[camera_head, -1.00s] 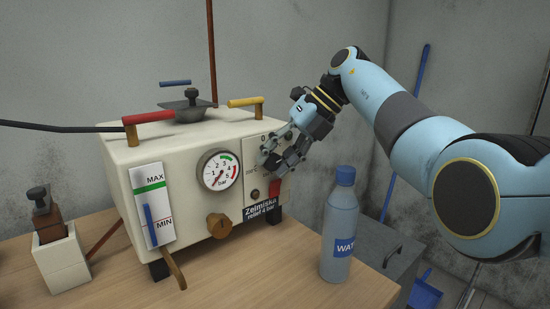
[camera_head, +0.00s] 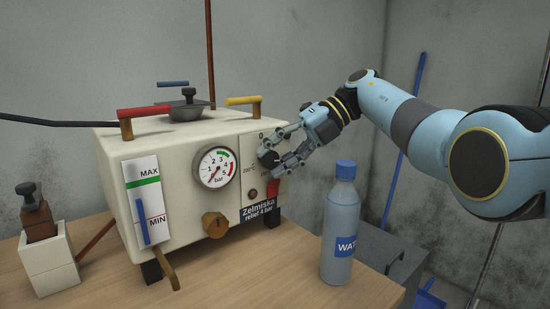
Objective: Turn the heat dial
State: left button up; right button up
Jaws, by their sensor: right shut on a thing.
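The heat dial (camera_head: 268,159) is a dark round knob on the right part of the front panel of a cream machine (camera_head: 182,186). Small markings, one of them reading about 200°C, stand around it. My right gripper (camera_head: 272,158) reaches in from the right and is shut on the dial, its fingers at either side of it. The fingers hide part of the dial, so its exact setting cannot be read. My left gripper is not in view.
A water bottle (camera_head: 341,225) stands on the wooden table (camera_head: 225,283) at the front right. A pressure gauge (camera_head: 216,167), a brass knob (camera_head: 215,225) and a red switch (camera_head: 273,187) are near the dial. A white container (camera_head: 49,264) stands at the left.

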jog(key=o, duration=1.2)
jog(key=shift+c, duration=0.2)
jog(key=shift+d, duration=0.1)
jog(key=s+v, duration=0.1)
jog(key=v, duration=1)
jog(key=shift+w+d+r, duration=0.25)
jog(key=shift+w+d, duration=0.1)
jog(key=shift+w, duration=0.2)
